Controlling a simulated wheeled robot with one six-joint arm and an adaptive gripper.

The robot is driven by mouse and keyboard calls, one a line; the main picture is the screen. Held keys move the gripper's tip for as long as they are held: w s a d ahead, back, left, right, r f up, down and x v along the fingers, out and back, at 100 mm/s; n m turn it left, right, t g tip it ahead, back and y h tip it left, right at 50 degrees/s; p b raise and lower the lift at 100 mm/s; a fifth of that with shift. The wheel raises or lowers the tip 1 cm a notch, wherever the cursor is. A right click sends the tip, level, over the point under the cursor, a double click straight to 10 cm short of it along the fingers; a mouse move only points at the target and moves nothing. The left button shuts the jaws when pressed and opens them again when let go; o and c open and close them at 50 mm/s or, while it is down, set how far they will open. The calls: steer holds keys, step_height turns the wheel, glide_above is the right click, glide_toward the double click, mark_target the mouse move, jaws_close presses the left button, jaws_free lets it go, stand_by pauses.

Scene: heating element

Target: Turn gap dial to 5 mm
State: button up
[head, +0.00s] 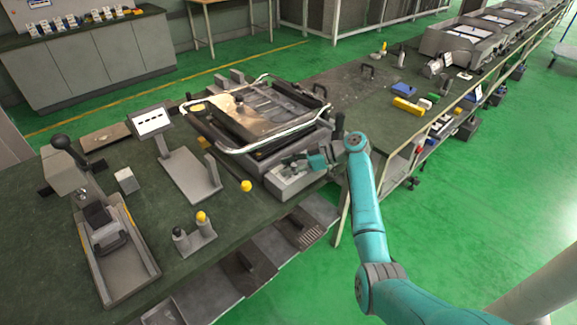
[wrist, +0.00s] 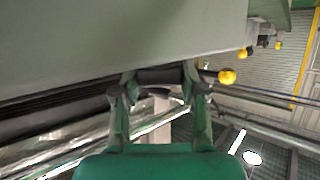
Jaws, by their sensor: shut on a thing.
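My gripper (head: 298,161) is at the front right corner of the heating machine, just above a light grey box (head: 290,183). In the wrist view my gripper's (wrist: 159,78) two fingers stand on either side of a short dark cylinder (wrist: 160,75) and are shut on it. The cylinder sits against a grey face (wrist: 120,40) and looks like the gap dial. I see no scale or number on it, so its setting cannot be read. In the head view the dial is hidden by my gripper.
The machine's tray (head: 255,108) with bent metal rails lies behind my gripper. A yellow knob (head: 246,186) is left of the grey box. A black upright handle (head: 339,122) stands close to my wrist. A display stand (head: 150,122) and a lever press (head: 120,250) are farther left.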

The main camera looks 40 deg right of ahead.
steer(key=shift+f, duration=0.1)
steer(key=o, duration=1.2)
steer(key=shift+c, duration=0.2)
steer(key=v, duration=1.2)
